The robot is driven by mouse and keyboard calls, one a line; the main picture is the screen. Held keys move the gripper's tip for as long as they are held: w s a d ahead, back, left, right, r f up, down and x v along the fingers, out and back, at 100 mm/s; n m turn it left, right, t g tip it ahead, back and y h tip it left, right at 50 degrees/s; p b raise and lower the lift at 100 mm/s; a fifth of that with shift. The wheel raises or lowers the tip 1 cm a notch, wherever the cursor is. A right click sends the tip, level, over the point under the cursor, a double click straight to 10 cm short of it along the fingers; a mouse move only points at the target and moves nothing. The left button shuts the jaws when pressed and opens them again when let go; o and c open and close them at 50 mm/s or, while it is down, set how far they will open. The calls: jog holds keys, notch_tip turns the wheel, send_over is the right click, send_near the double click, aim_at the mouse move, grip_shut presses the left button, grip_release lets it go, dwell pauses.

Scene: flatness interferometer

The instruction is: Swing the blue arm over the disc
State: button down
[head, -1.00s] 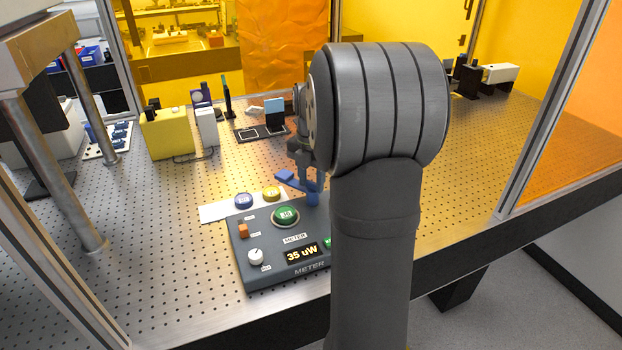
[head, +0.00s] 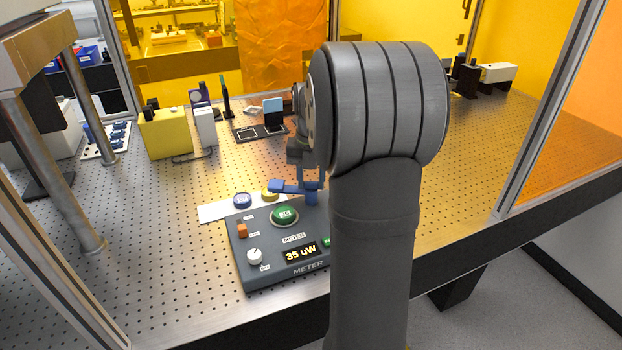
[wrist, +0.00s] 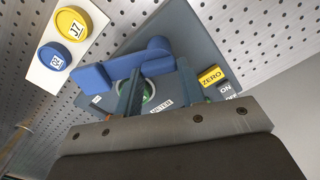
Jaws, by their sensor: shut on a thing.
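The blue arm (head: 277,187) is at the back edge of the grey meter box (head: 240,265); in the wrist view the blue arm (wrist: 95,76) runs left from its round end. The green disc (head: 284,215) on the box top is uncovered in the head view, with the blue arm behind it. In the wrist view the green disc (wrist: 149,92) is partly hidden by the arm and fingers. My gripper (head: 311,178) is shut on the blue arm near its round end; in the wrist view my gripper (wrist: 160,66) has one finger on each side.
A white plate (head: 213,212) with a blue disc (head: 242,200) and a yellow disc (head: 269,195) lies behind the box. The box carries an orange switch (head: 242,231), a white knob (head: 254,257) and a 35 uW display (head: 301,253).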

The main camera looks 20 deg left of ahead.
jog(key=c, duration=0.9)
grip_release()
jog(key=shift+r, duration=0.1)
notch_tip(320, 180, up, 17)
jog(key=shift+r, duration=0.1)
